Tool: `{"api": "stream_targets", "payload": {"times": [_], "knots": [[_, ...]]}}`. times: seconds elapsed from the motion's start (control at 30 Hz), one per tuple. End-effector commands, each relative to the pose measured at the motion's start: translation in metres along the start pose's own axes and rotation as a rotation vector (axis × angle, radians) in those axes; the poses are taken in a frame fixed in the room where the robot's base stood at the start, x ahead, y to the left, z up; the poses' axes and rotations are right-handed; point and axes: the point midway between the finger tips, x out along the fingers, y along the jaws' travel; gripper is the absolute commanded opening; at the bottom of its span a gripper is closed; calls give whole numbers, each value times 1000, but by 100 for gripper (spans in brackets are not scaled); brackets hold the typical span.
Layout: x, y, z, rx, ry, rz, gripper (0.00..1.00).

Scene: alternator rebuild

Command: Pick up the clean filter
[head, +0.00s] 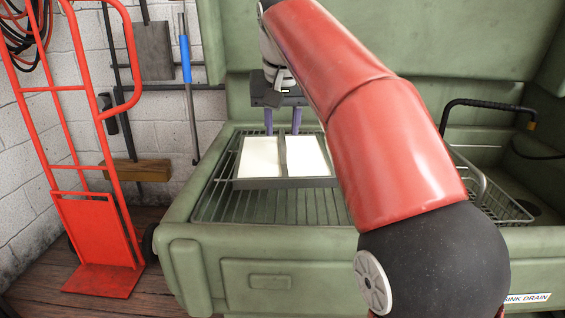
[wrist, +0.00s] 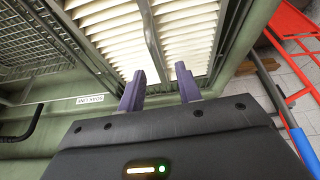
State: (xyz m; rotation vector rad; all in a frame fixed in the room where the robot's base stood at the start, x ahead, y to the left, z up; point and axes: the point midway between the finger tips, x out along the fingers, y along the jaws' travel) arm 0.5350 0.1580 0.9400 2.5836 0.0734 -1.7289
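The filter (head: 262,157) has white pleated panels in a dark frame with a bar down the middle. It lies on the wire rack of the green sink unit in the head view, and its pleats (wrist: 110,28) fill the upper middle of the wrist view. My gripper (head: 283,132) is at the filter's far side with its purple fingers pointing down. In the wrist view my gripper (wrist: 160,78) is open and empty, its fingers apart, with the filter's middle bar (wrist: 153,40) lined up between them. I cannot tell whether the fingertips touch the filter.
The wire rack (head: 215,200) sits in the green sink unit (head: 290,245). A wire basket (head: 490,200) and black hose (head: 480,103) are to the right. A red hand truck (head: 98,235) stands at left, near a blue-handled tool (head: 186,60) against the wall.

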Motion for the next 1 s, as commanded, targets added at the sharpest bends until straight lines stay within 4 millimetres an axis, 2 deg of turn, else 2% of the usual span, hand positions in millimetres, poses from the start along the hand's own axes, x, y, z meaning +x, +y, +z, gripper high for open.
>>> {"api": "stream_targets", "payload": {"times": [0.1,0.37,0.63,1.0], "knots": [[13,1,0,1,0,1,34],[15,1,0,1,2,1,34],[15,1,0,0,1,0,0],[14,1,0,0,2,0,0]]}}
